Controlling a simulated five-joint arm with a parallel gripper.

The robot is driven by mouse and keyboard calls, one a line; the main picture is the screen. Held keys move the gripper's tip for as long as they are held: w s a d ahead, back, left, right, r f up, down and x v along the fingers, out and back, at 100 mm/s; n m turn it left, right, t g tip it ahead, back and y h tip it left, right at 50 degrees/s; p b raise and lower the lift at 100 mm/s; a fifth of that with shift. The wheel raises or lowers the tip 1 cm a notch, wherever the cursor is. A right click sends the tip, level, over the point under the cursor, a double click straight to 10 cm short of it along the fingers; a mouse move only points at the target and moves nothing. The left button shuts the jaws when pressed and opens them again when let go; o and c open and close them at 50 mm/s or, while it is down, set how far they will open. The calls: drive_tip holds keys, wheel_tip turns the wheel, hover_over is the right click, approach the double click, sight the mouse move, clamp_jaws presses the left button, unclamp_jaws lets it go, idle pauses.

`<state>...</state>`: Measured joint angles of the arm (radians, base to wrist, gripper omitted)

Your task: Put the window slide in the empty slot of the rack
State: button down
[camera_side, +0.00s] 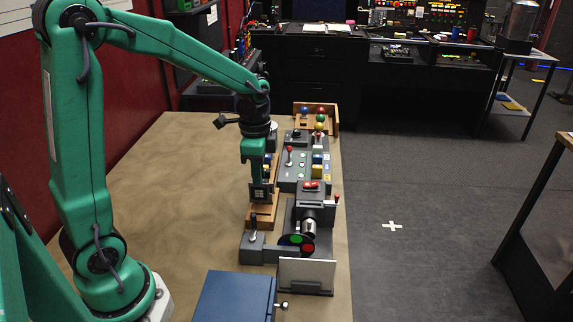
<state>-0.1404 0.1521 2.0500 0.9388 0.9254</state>
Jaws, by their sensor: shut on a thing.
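My gripper (259,181) points straight down over the left part of the row of devices and is shut on a small dark slide with a pale patch, which I take to be the window slide (260,193). The slide hangs upright at the near end of a narrow wooden rack (262,216). I cannot tell whether its lower edge is in a slot or just above the rack. Small coloured pieces (267,168) stand farther back in the rack, partly behind my gripper. The empty slot cannot be made out from here.
Right of the rack stand a grey button panel (290,178) and a device with red and green discs (296,240). A small lever box (252,246), a white card (306,273) and a blue box (234,297) are nearer. The tabletop (180,190) is clear at left.

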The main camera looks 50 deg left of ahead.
sight(259, 192)
drive_tip(key=shift+f, duration=1.35)
drive_tip(key=shift+f, duration=1.95)
idle(3.3)
drive_tip(key=c, duration=1.3)
unclamp_jaws()
drive_tip(key=shift+o, duration=0.7)
drive_tip(key=shift+r, duration=0.1)
